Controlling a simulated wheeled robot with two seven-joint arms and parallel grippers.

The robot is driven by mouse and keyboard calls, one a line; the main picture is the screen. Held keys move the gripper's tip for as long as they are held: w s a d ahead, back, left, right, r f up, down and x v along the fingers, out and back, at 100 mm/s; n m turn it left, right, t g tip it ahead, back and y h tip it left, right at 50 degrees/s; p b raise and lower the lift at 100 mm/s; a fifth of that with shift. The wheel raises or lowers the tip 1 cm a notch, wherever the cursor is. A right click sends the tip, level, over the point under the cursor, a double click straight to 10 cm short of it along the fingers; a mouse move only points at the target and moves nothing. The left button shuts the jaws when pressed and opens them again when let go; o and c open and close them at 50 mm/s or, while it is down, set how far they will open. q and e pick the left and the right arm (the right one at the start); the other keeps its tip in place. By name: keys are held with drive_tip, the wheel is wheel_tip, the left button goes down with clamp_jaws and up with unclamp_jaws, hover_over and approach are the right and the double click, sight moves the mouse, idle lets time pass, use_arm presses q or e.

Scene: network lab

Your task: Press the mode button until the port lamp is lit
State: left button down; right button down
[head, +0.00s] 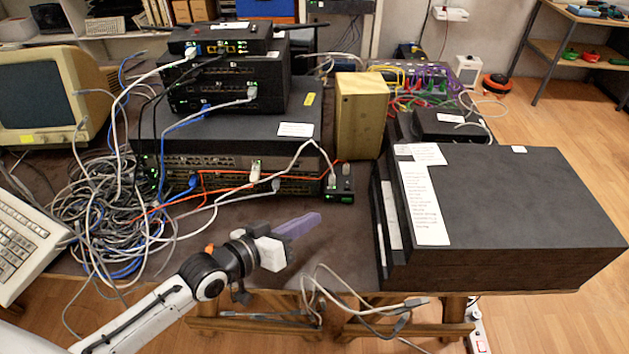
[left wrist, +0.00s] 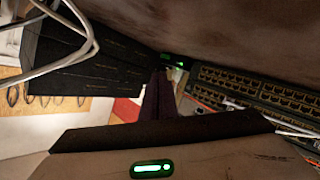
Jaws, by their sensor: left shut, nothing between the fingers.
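A stack of black network switches (head: 240,163) stands on the table, its port fronts facing me with several small green lights. The port rows also show in the left wrist view (left wrist: 245,88). A small black box (head: 341,184) with a green light stands at the stack's right end; it also shows in the left wrist view (left wrist: 176,62). My left gripper (head: 317,219), with purple fingers, is shut and empty in front of the stack, apart from it in the head view. Its fingers show in the left wrist view (left wrist: 160,92). I cannot make out the mode button or which lamp is the port lamp.
Tangled grey and blue cables (head: 105,205) lie left of the stack. Orange and white cables cross the switch fronts. A large black chassis (head: 510,205) fills the table's right. A tan box (head: 362,115) stands behind. Loose cable ends (head: 365,305) hang at the front edge.

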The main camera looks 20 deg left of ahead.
sight(314, 180)
use_arm(q)
drive_tip(key=w+b, duration=0.1)
drive_tip(key=w+a+b, duration=0.1)
drive_tip(key=w, duration=0.1)
drive_tip(key=w+b, duration=0.1)
drive_tip(key=w, duration=0.1)
drive_tip(key=shift+a+f, duration=0.2)
drive_tip(key=shift+f, duration=0.05)
drive_tip(key=shift+w+a+r+b, duration=0.1)
drive_tip(key=shift+w+a+b, duration=0.15)
drive_tip(key=shift+w+b, duration=0.45)
drive_tip(key=shift+w, duration=0.35)
drive_tip(key=shift+w+a+r, duration=0.1)
drive_tip(key=shift+w+a, duration=0.05)
drive_tip(key=shift+w, duration=0.15)
idle(0.6)
drive_tip(key=shift+w+a, duration=0.1)
drive_tip(key=shift+w, duration=0.3)
